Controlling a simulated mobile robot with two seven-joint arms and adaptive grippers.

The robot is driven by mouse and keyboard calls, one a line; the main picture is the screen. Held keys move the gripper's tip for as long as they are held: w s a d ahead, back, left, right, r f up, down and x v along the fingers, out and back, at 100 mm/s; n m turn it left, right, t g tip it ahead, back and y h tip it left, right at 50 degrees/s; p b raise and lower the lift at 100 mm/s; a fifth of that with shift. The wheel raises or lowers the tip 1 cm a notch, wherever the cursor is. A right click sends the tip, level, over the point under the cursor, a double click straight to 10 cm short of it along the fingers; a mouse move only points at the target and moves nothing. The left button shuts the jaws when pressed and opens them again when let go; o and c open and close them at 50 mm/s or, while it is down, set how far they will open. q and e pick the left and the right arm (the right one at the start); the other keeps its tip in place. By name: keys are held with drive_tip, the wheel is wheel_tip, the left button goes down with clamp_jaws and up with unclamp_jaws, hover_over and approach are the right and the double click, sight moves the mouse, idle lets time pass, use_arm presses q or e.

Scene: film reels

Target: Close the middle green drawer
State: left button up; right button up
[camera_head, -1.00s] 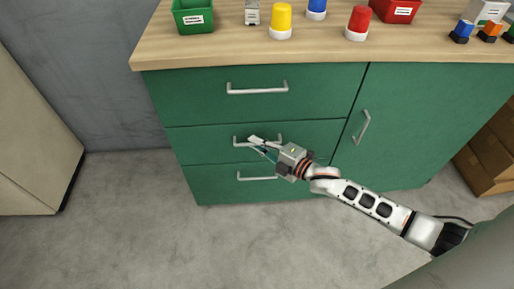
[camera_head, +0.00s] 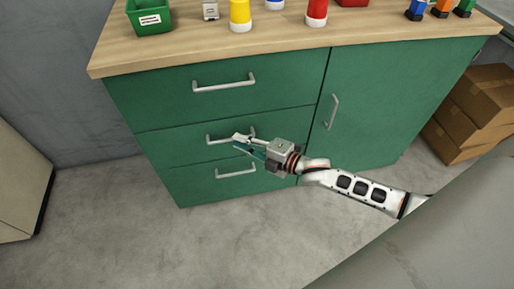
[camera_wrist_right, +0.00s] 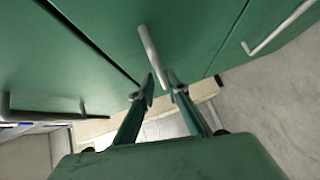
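The middle green drawer (camera_head: 180,145) sits between an upper and a lower drawer in the green cabinet. Its front looks flush or nearly flush; I cannot tell if a small gap remains. Its metal handle (camera_head: 217,138) also shows in the right wrist view (camera_wrist_right: 151,50). My right gripper (camera_head: 237,143) is at the right part of this handle. In the right wrist view its two fingertips (camera_wrist_right: 160,83) are apart, with the handle's near end between them. I cannot tell whether they touch it. My left gripper is not in view.
The upper drawer handle (camera_head: 224,83), lower drawer handle (camera_head: 236,171) and door handle (camera_head: 332,111) stick out nearby. The wooden top (camera_head: 200,47) holds a green bin (camera_head: 150,17) and several coloured items. Cardboard boxes (camera_head: 470,118) stand at the right. Grey floor in front is clear.

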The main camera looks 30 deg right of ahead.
drive_tip(key=v, duration=0.7)
drive_tip(key=shift+s, duration=0.25)
